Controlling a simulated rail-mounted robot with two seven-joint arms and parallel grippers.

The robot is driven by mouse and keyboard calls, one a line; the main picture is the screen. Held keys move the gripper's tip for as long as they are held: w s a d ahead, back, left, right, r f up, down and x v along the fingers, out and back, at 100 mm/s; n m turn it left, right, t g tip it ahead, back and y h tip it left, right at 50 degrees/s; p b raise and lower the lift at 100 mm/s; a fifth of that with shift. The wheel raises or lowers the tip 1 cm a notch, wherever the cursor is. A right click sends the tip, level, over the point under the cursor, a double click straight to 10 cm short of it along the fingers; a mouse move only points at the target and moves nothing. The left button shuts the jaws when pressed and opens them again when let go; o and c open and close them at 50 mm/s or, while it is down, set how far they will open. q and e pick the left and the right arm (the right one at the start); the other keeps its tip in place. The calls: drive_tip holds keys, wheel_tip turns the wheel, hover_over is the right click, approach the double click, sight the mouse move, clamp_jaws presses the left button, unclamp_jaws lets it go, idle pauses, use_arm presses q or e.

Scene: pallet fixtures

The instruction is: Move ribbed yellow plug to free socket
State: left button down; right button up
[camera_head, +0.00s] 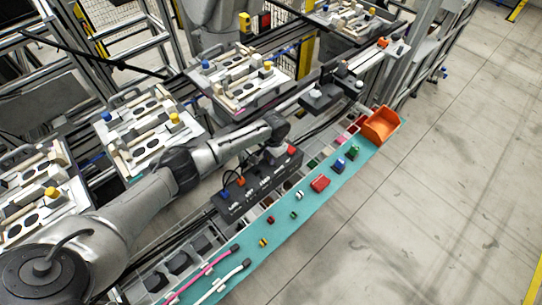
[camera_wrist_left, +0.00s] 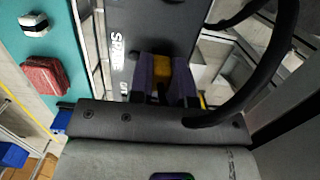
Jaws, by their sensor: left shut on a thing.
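My left gripper (camera_head: 275,153) is over the dark socket panel (camera_head: 257,189), with its fingertips hidden in the head view. In the left wrist view, the gripper's purple fingers (camera_wrist_left: 165,80) are shut on a yellow plug (camera_wrist_left: 162,68). The plug is directly over or at the panel (camera_wrist_left: 122,18), beside a white label. I cannot tell whether the plug is seated, and its ribs are not clear. In the head view, an orange plug (camera_head: 241,181) and a blue plug (camera_head: 224,194) stand in the panel's left part. My right gripper is not in view.
A teal strip (camera_head: 310,205) runs along the panel, with a red block (camera_head: 320,183), several small parts and cables on it. An orange bin (camera_head: 381,125) stands at its far end. A black cable (camera_wrist_left: 275,70) loops close to the gripper. Pallet fixtures (camera_head: 150,130) stand behind.

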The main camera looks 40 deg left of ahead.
use_arm(q)
drive_tip(key=c, duration=1)
unclamp_jaws()
drive_tip(key=shift+w+r, duration=0.1)
drive_tip(key=shift+r, duration=0.4)
drive_tip(key=shift+w+d+r+p, duration=0.1)
drive_tip(key=shift+w+r+p, duration=0.35)
drive_tip(key=shift+r, duration=1.65)
drive_tip(key=shift+w+r+p, duration=0.1)
drive_tip(key=shift+r+p, duration=0.6)
drive_tip(key=shift+r, duration=1.45)
drive_tip(key=shift+w+d+r+p, duration=0.15)
drive_tip(key=shift+r+p, duration=0.45)
drive_tip(key=shift+r, duration=1.5)
drive_tip(key=shift+a, duration=0.1)
